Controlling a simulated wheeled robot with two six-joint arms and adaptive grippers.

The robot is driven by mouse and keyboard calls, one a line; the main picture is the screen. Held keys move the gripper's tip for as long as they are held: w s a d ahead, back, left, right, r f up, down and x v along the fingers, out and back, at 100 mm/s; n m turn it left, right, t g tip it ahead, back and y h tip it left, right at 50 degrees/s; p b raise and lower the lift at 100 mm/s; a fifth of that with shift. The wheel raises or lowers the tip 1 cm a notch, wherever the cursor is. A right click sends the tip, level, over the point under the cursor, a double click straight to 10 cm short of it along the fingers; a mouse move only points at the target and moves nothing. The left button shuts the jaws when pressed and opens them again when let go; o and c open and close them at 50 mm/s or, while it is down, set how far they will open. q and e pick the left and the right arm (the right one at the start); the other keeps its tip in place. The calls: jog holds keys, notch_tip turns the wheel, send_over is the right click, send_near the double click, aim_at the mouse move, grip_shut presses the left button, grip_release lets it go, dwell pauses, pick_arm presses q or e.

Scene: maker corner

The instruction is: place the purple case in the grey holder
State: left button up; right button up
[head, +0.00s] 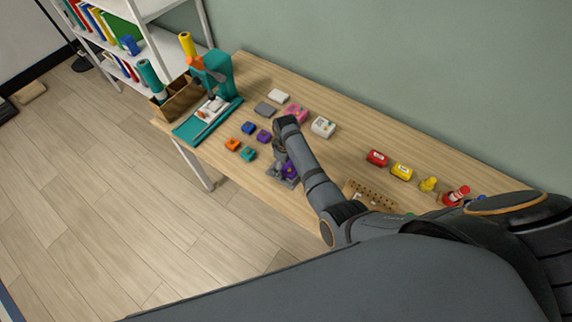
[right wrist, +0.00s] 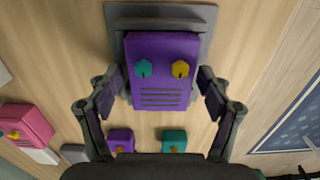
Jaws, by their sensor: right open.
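The purple case (right wrist: 160,72), with a teal knob, a yellow knob and dark slots, sits at the grey holder (right wrist: 204,22), whose plate shows behind and around its upper part. In the head view, the case (head: 290,169) and the holder (head: 284,183) are partly hidden by my right arm. My right gripper (right wrist: 161,86) is open, with one finger on each side of the case and small gaps visible. In the head view, the right gripper (head: 281,163) is down by the case. My left gripper is not in view.
Small purple (right wrist: 121,140) and teal (right wrist: 174,140) blocks lie near the case. A pink case (head: 297,113), a white box (head: 323,127) and a teal press (head: 216,75) stand farther back. A wooden peg rack (head: 371,194) and red and yellow items are to the right.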

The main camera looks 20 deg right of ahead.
jog(key=shift+r, duration=0.1)
jog(key=shift+r, duration=0.2)
notch_tip(320, 180, up, 12)
jog(key=p, duration=1.2)
jog(key=shift+f, duration=0.15)
